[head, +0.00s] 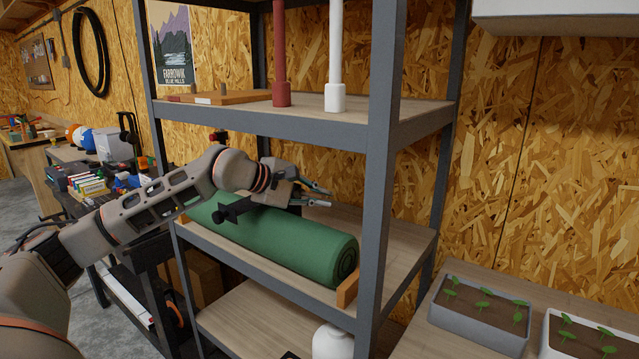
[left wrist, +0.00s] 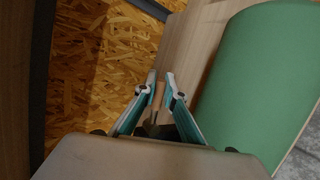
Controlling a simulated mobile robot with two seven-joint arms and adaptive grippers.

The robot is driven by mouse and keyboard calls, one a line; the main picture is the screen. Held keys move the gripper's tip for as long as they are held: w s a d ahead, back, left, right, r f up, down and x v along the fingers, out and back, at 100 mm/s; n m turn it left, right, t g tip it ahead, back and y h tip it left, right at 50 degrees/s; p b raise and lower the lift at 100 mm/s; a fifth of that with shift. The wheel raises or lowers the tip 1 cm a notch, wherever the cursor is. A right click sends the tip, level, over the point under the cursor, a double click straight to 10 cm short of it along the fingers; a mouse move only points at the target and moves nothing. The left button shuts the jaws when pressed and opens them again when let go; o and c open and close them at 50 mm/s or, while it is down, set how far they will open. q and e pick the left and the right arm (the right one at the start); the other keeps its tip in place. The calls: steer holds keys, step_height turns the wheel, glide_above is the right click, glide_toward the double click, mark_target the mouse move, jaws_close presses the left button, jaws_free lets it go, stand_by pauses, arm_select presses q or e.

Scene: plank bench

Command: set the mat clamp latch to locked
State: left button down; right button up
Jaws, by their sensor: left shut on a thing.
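The green rolled mat (head: 285,240) lies along the middle shelf, and its side fills the right of the left wrist view (left wrist: 265,75). My left gripper (head: 322,196) is above and behind the mat, pointing right. In the left wrist view my left gripper (left wrist: 161,78) has its fingers closed about a slim brown piece (left wrist: 158,96) with a dark part below it. This piece appears to be the clamp latch handle. Its base and its setting are hidden by the fingers and wrist. My right gripper is not in view.
A grey shelf post (head: 380,170) stands right of the mat. The upper shelf (head: 300,113), holding a red and a white post, is close above my arm. A wooden stop (head: 347,291) is at the mat's near end. Seedling trays (head: 478,315) stand at the lower right.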

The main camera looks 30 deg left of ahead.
arm_select(q)
steer(key=shift+d+f+m+y+p, duration=0.1)
steer(key=shift+f+m+y+p, duration=0.1)
steer(key=shift+m+y+p, duration=0.15)
steer(key=shift+f+y, duration=0.25)
steer(key=shift+f, duration=0.05)
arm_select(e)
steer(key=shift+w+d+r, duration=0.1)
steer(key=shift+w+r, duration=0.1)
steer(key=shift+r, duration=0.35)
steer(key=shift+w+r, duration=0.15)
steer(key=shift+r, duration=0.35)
arm_select(q)
steer(key=shift+f, duration=0.1)
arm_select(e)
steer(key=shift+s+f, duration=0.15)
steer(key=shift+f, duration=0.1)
arm_select(q)
steer(key=c, duration=2.1)
jaws_free()
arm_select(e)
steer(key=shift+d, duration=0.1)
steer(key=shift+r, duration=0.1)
arm_select(q)
steer(key=shift+s, duration=0.1)
